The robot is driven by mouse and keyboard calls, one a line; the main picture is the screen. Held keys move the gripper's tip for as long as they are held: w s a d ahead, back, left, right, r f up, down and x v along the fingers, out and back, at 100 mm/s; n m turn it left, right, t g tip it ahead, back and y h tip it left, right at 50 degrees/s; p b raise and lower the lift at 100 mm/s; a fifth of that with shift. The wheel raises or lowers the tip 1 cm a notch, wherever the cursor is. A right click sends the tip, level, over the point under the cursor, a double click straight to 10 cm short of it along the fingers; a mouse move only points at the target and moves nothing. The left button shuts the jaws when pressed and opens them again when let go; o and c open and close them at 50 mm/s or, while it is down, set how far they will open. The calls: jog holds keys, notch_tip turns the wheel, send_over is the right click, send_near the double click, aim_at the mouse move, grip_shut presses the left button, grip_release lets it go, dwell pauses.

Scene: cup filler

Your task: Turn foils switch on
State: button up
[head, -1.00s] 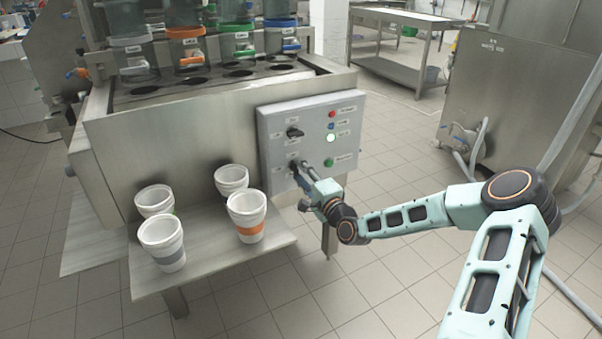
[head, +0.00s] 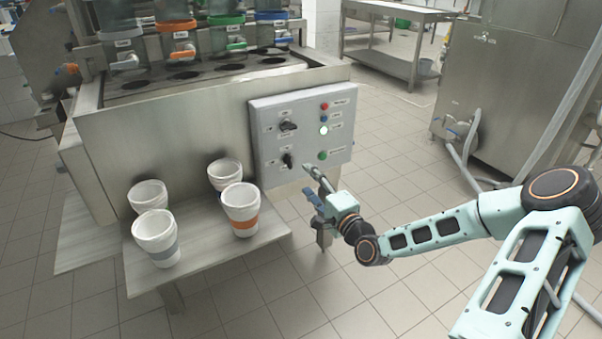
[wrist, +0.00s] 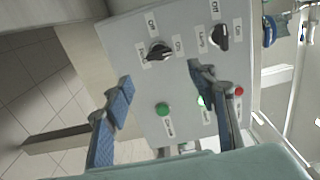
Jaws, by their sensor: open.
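The grey control panel (head: 340,142) on the machine's front carries two black rotary knobs. The upper knob (head: 288,127) lies about level, and the lower knob (head: 288,160) stands about upright. In the wrist view they are the right knob (wrist: 220,37) and left knob (wrist: 160,50), with sideways "Off" and "On" labels. I cannot surely read which one is the foils switch. My gripper (head: 309,182) is open and empty, just below and right of the lower knob, apart from it. In the wrist view its blue-padded fingers (wrist: 160,78) are spread, with the left knob beyond the gap.
A lit white-green lamp (head: 323,130) and a green button (head: 323,155) sit on the panel's right. Several cups (head: 241,207) stand on the shelf (head: 205,240) to the left. A steel cabinet (head: 485,85) stands back right. The floor right of the panel is open.

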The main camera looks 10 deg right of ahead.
jog(key=shift+v, duration=1.35)
